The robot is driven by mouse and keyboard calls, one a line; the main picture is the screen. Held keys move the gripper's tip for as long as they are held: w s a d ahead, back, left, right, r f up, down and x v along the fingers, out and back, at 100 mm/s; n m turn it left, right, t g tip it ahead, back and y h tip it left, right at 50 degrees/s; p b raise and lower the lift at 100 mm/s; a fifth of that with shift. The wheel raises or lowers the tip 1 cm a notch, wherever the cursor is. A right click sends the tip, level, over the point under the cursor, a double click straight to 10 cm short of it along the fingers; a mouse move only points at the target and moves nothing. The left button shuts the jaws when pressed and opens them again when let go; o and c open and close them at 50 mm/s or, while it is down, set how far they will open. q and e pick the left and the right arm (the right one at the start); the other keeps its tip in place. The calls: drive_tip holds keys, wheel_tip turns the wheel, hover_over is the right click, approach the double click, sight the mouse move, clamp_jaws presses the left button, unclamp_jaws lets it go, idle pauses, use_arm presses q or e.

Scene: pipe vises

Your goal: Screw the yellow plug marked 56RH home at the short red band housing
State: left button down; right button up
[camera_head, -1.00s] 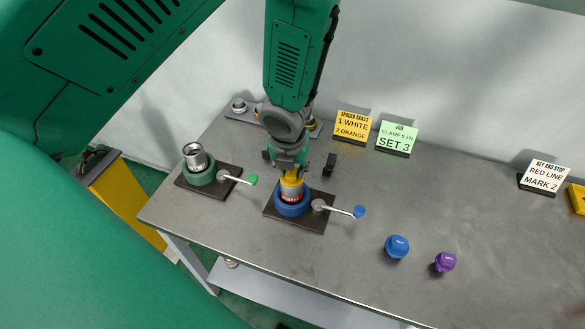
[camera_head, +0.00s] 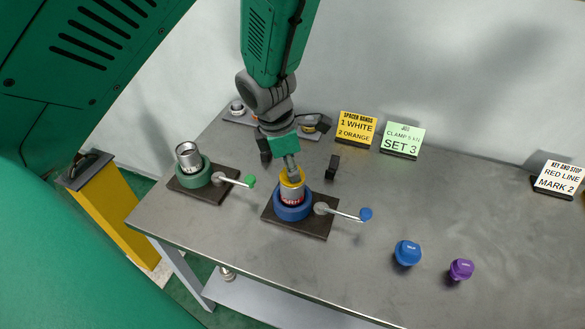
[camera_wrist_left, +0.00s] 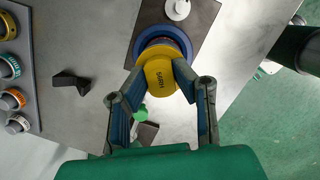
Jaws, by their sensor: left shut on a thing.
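The yellow plug (camera_head: 291,177), marked 56RH in the left wrist view (camera_wrist_left: 160,78), sits on top of the silver housing with a red band (camera_head: 292,198). The housing stands upright in the blue vise (camera_head: 291,210), whose blue-knobbed lever (camera_head: 345,214) points right. My left gripper (camera_head: 291,168) is shut on the plug from above, with one finger on each side in the left wrist view (camera_wrist_left: 160,72). The plug's lower part and thread are hidden, so its depth cannot be told. My right gripper is not in view.
A green vise (camera_head: 194,172) with an open silver housing stands to the left. A blue plug (camera_head: 407,252) and a purple plug (camera_head: 461,269) stand on the right. A small black block (camera_head: 332,166) and sign cards (camera_head: 400,140) are behind. A rack of banded rings (camera_wrist_left: 14,75) lies nearby.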

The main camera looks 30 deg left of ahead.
use_arm(q)
drive_tip(key=shift+s, duration=0.1)
drive_tip(key=shift+f+m+b, duration=0.15)
drive_tip(key=shift+m+b, duration=0.2)
drive_tip(key=shift+m, duration=0.45)
drive_tip(key=shift+d+m+g+h+b, duration=0.1)
drive_tip(key=shift+m+g+h+b, duration=0.2)
drive_tip(key=shift+m, duration=2.1)
drive_tip(key=m+g, duration=0.1)
drive_tip(key=m, duration=0.4)
drive_tip(key=m+g, duration=0.1)
drive_tip(key=m, duration=0.2)
drive_tip(key=c, duration=1.4)
unclamp_jaws()
